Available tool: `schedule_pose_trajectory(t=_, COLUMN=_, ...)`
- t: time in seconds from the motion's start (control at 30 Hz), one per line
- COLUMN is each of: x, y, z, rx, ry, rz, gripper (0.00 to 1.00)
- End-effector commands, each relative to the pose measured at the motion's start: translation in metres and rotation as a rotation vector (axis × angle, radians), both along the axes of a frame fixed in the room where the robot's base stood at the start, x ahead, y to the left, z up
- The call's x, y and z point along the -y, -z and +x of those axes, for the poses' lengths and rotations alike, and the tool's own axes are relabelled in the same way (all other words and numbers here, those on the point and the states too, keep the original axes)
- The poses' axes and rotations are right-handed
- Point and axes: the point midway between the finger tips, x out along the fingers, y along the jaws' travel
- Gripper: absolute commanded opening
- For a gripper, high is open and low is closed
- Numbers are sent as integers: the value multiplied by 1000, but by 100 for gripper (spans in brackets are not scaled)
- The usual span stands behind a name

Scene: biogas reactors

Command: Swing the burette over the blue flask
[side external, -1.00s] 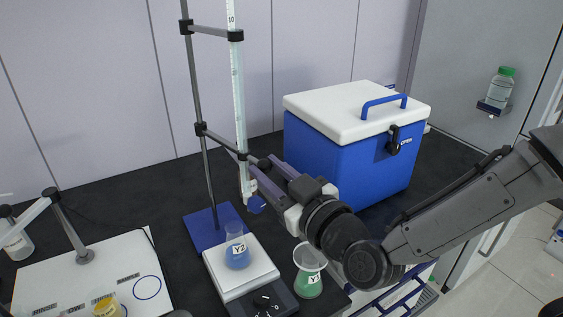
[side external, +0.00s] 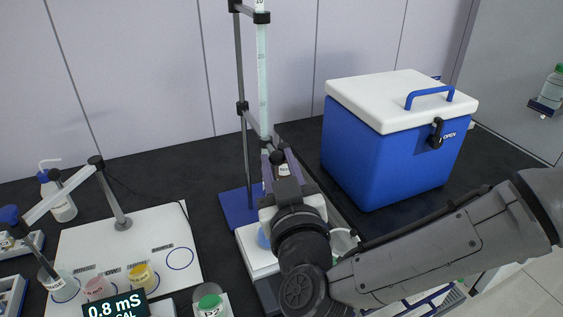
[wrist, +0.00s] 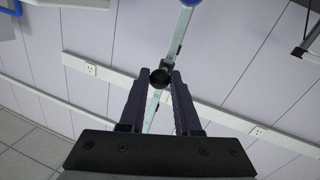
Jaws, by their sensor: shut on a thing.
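The burette (side external: 262,75) is a tall, clear graduated tube held upright by arms from a grey rod (side external: 241,80) on a blue base (side external: 235,208). My gripper (side external: 274,155) is shut on a dark round knob at the burette's lower arm. The wrist view shows this knob (wrist: 159,78) between the fingertips, with the pale tube (wrist: 181,30) beyond. The blue flask (side external: 263,238) stands on a white-topped balance (side external: 249,245), mostly hidden behind my wrist. The burette's lower end is also hidden, so I cannot tell whether it lines up with the flask's mouth.
A blue cooler (side external: 365,150) with a white lid stands right of my gripper. At left are a white board (side external: 120,245), pink (side external: 98,288) and yellow (side external: 141,275) beakers, and a meter display (side external: 115,306).

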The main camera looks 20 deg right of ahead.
Motion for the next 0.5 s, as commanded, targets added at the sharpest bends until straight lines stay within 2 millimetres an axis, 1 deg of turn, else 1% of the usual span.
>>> schedule_pose_trajectory(t=0.03, x=-3, y=-3, z=1, rx=5, ry=-11, rz=6, gripper=0)
schedule_pose_trajectory(t=0.17, x=-4, y=-4, z=1, rx=6, ry=-14, rz=7, gripper=0)
schedule_pose_trajectory(t=0.2, x=-4, y=-4, z=1, rx=7, ry=-15, rz=7, gripper=35)
schedule_pose_trajectory(t=0.33, x=-4, y=-3, z=1, rx=5, ry=-13, rz=6, gripper=58)
schedule_pose_trajectory(t=0.37, x=-4, y=-3, z=1, rx=5, ry=-13, rz=5, gripper=61)
schedule_pose_trajectory(t=0.5, x=-3, y=-2, z=1, rx=4, ry=-11, rz=4, gripper=61)
